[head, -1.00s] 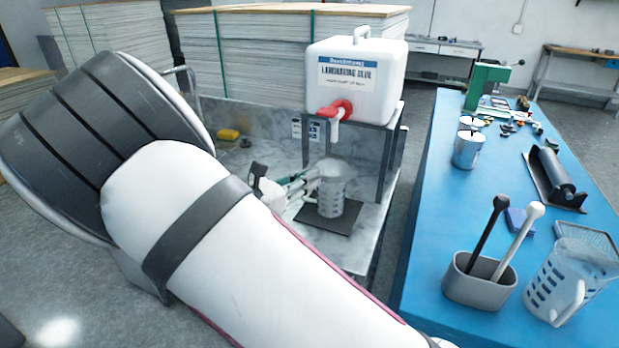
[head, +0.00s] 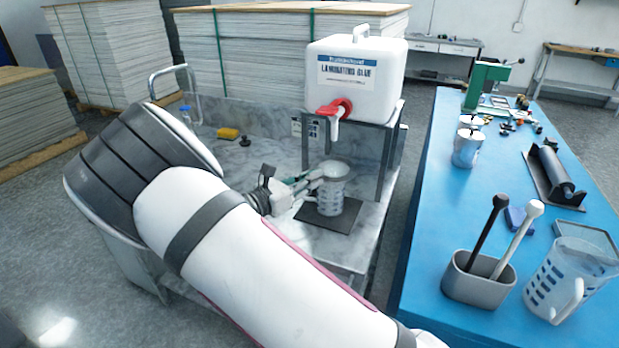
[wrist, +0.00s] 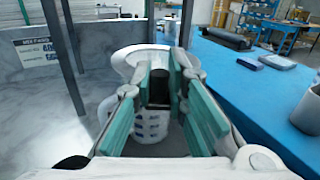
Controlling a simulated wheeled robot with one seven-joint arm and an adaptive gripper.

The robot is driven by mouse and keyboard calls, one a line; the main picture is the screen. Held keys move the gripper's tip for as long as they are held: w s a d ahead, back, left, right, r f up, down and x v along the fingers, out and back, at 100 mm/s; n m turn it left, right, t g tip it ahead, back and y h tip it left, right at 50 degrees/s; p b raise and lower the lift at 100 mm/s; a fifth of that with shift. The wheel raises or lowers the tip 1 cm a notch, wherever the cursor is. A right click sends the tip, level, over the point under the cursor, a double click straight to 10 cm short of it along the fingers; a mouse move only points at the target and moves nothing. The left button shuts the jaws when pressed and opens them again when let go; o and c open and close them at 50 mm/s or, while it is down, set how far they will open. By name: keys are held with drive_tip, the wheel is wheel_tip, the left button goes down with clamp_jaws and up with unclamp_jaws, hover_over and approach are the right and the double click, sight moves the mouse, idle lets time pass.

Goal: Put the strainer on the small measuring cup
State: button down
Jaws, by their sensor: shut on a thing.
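The small measuring cup (head: 330,194), clear with blue marks, stands upright on a dark plate under the spout. The pale strainer (head: 336,168) is at the cup's mouth, over it; I cannot tell whether it rests on the rim or hovers just above. My gripper (head: 314,181) is to the left of the cup, shut on the strainer's handle. In the wrist view the green finger pads of my gripper (wrist: 164,92) close around the dark handle (wrist: 158,88). The strainer's rim (wrist: 122,62) and the cup (wrist: 151,126) show beyond and below, partly hidden by the fingers.
The glue canister (head: 357,72) with a red tap (head: 336,110) stands on a metal frame (head: 384,165) close behind the cup. A blue table (head: 435,225) on the right holds a larger jug (head: 560,280), a grey holder (head: 478,288) and cans (head: 467,150).

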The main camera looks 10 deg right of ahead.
drive_tip(key=shift+f, duration=0.2)
drive_tip(key=c, duration=1.6)
unclamp_jaws()
